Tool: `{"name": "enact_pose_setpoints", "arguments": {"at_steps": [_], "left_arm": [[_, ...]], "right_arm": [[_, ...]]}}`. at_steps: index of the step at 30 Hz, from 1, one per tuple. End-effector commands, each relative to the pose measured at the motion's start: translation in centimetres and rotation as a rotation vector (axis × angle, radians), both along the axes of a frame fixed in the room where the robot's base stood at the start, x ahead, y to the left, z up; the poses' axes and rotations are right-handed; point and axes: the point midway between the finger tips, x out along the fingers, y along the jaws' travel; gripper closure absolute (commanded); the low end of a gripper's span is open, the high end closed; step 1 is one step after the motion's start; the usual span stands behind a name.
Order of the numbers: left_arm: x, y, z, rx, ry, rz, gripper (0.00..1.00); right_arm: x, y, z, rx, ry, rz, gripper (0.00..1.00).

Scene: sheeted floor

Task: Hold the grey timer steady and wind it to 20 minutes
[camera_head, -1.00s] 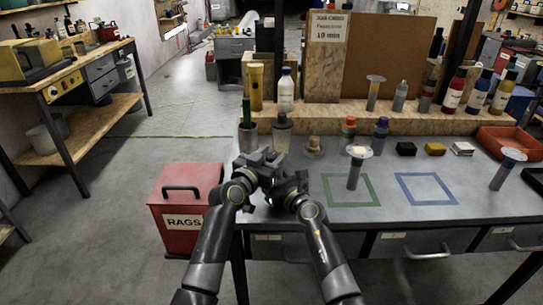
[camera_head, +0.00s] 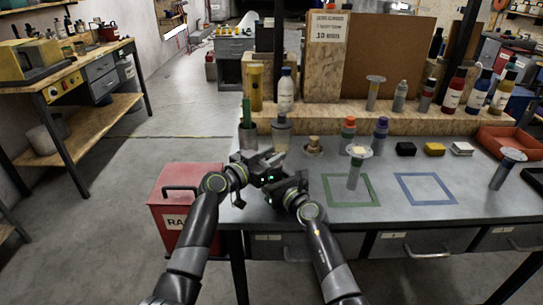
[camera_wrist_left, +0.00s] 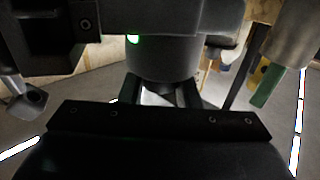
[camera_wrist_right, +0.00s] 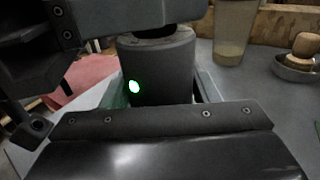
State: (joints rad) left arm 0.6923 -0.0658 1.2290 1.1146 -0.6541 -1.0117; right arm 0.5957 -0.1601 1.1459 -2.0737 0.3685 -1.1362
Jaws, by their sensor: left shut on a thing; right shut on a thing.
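The grey timer is a dark grey cylinder with a lit green spot. It shows between the fingers in the right wrist view (camera_wrist_right: 163,70) and in the left wrist view (camera_wrist_left: 163,62). My left gripper (camera_head: 258,163) and right gripper (camera_head: 283,186) meet around it over the bench's left end, both shut on it. The grippers hide most of the timer in the head view. Its dial marks and setting cannot be read.
The bench (camera_head: 310,212) carries a green square outline (camera_head: 375,188) and a blue one (camera_head: 452,188) to the right. A red rag bin (camera_head: 170,215) is at left.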

Motion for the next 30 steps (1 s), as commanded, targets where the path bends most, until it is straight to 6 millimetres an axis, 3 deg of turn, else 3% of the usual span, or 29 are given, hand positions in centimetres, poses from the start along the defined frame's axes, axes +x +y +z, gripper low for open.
{"name": "enact_pose_setpoints", "arguments": {"at_steps": [15,30], "left_arm": [[0.15,0.16,-0.32,0.004,0.006,-0.345,0.93],[0.20,0.09,-0.43,0.006,0.006,-0.545,0.93]], "right_arm": [[-0.06,0.17,0.08,0.000,-0.001,0.004,0.72],[-0.09,0.28,0.14,0.000,-0.002,0.006,0.72]]}}
